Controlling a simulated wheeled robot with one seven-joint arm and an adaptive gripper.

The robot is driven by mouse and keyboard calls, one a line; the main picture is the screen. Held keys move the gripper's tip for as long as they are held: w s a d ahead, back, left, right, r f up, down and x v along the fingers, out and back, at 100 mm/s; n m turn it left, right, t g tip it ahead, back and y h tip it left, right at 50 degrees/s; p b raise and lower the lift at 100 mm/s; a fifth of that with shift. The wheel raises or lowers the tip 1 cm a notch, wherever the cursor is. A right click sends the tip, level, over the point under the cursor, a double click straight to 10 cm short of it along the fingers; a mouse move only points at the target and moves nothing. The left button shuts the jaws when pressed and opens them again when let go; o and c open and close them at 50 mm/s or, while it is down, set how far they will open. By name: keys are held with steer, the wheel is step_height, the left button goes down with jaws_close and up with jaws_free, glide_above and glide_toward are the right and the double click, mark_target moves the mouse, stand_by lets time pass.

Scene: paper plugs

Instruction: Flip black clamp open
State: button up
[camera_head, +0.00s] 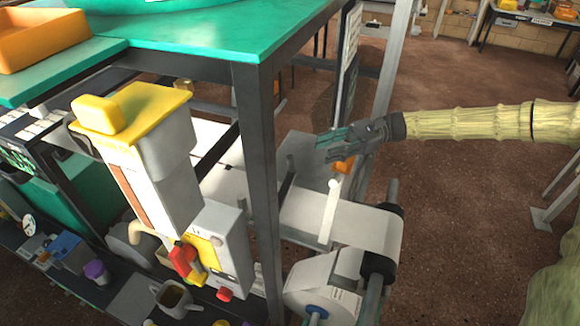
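My gripper (324,147) reaches in from the right, with its grey and teal fingers pointing left above a grey metal plate (301,150). The fingers look parted, with nothing seen between them. A short dark upright lever (289,172) stands at the plate's left side and may be the black clamp, but it is too small to be sure. My gripper is to the right of this lever and appears apart from it. An orange block (343,165) and a white bar (328,212) are just below my gripper. Whether the clamp is open or closed cannot be told.
A dark frame post (257,190) under a green tabletop (210,30) stands left of the plate. A white sheet (365,226) runs over a black roller (379,268) below. A yellow-topped machine (160,150) is at left. Brown floor (450,200) is open at right.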

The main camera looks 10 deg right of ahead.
mark_target(292, 172)
steer(key=p+x, duration=0.3)
steer(key=x, duration=0.8)
steer(key=shift+f, duration=0.1)
steer(key=shift+d, duration=0.1)
jaws_close()
